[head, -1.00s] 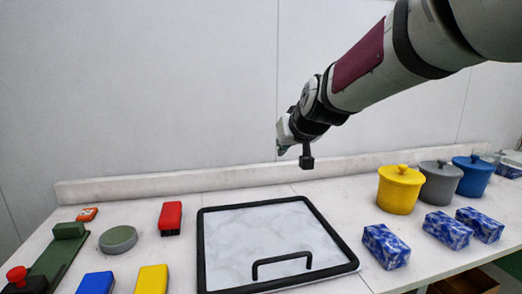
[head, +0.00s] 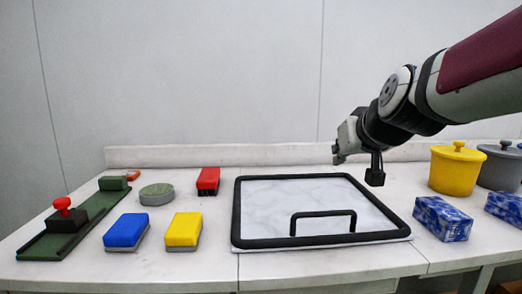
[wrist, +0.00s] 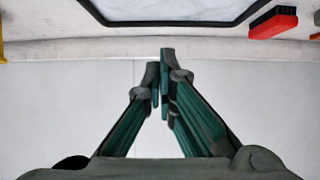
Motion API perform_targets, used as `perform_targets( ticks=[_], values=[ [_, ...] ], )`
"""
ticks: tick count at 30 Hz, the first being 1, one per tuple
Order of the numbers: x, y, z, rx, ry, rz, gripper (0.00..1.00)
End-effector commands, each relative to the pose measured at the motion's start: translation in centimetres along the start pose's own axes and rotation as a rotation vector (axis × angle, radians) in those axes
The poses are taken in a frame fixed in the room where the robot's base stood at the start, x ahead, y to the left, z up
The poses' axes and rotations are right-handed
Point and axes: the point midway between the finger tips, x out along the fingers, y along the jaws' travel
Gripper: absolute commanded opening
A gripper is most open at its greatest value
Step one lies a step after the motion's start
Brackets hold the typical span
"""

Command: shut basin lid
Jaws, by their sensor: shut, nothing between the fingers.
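The basin lid (head: 290,195) is a pale marbled panel with a thick black rim and a black bar handle (head: 323,213) near its front edge. It lies flat over the table, and I see no opening around it. My gripper (head: 338,153) is above the lid's back right part, apart from it, and points left. In the wrist view my gripper (wrist: 162,90) has its fingertips together with nothing between them. The lid's black rim (wrist: 180,22) shows at the top of that view. Anything under the lid is hidden.
A yellow pot (head: 455,170), a grey pot (head: 500,166) and blue patterned boxes (head: 442,218) stand right. A low ledge (head: 220,155) runs behind.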

Motion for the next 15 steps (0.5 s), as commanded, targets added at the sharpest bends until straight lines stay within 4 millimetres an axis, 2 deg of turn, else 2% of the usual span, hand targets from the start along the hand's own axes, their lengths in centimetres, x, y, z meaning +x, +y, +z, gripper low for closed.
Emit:
perform_targets(
  ticks=[1, 15],
  values=[
    [0.4, 0.0, 1.2, -0.001, 0.001, -0.001, 0.00],
    [1.8, 0.1, 9.0, 0.000, 0.000, 0.000, 0.00]
  ],
)
